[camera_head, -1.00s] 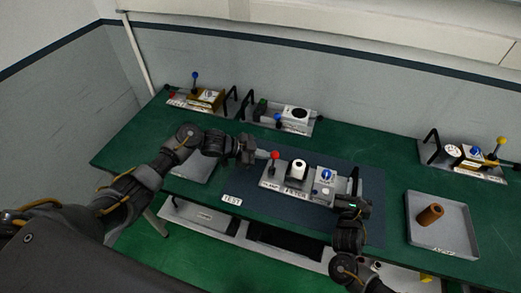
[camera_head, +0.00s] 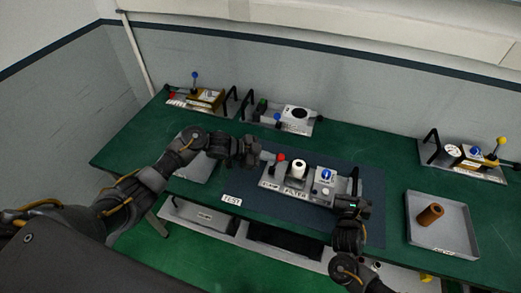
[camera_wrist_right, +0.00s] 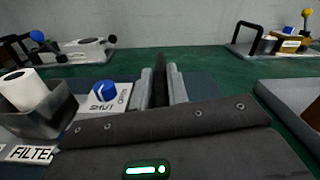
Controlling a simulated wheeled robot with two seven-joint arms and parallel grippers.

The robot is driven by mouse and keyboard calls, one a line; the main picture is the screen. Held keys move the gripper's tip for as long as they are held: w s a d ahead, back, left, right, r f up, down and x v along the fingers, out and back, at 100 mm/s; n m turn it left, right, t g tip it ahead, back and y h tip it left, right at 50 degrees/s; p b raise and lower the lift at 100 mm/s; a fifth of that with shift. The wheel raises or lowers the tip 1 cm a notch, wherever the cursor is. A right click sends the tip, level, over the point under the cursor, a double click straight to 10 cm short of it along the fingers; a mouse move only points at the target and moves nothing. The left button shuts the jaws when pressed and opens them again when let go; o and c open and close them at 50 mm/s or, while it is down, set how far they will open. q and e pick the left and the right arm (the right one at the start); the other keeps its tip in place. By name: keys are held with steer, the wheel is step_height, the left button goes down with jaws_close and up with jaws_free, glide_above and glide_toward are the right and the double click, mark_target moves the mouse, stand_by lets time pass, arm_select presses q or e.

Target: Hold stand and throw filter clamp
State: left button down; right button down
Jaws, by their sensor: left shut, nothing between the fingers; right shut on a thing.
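The filter stand (camera_head: 310,193) sits on the dark mat, with a white filter (camera_head: 299,165) upright in its middle. A red-knobbed clamp lever (camera_head: 281,157) is at its left end, by the CLAMP label. A blue knob (camera_head: 326,174) is on its right part and also shows in the right wrist view (camera_wrist_right: 104,91). My left gripper (camera_head: 266,156) is shut and empty, just left of the red knob; I cannot tell whether it touches. My right gripper (camera_head: 350,196) is shut on the stand's black handle (camera_head: 355,180); the handle shows between the fingers in the right wrist view (camera_wrist_right: 160,76).
A grey tray (camera_head: 412,212) with a brown cylinder (camera_head: 430,214) lies to the right. Other stands are at the back left (camera_head: 208,99), back middle (camera_head: 290,120) and far right (camera_head: 465,158). Another grey tray (camera_head: 195,170) lies under my left arm.

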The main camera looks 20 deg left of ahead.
arm_select(q)
steer(key=shift+d+r, duration=0.1)
steer(key=shift+d, duration=0.25)
arm_select(e)
steer(key=shift+s+a+f, duration=0.1)
steer(key=shift+a+f, duration=0.05)
steer(key=shift+f, duration=0.05)
arm_select(q)
steer(key=shift+a+r, duration=0.25)
steer(key=shift+r, duration=0.4)
steer(key=shift+a+r, duration=0.25)
steer(key=shift+r, duration=0.4)
steer(key=shift+a+r, duration=0.25)
steer(key=shift+r, duration=0.4)
steer(key=shift+a, duration=0.1)
steer(key=v, duration=1.2)
arm_select(e)
steer(key=shift+d, duration=0.2)
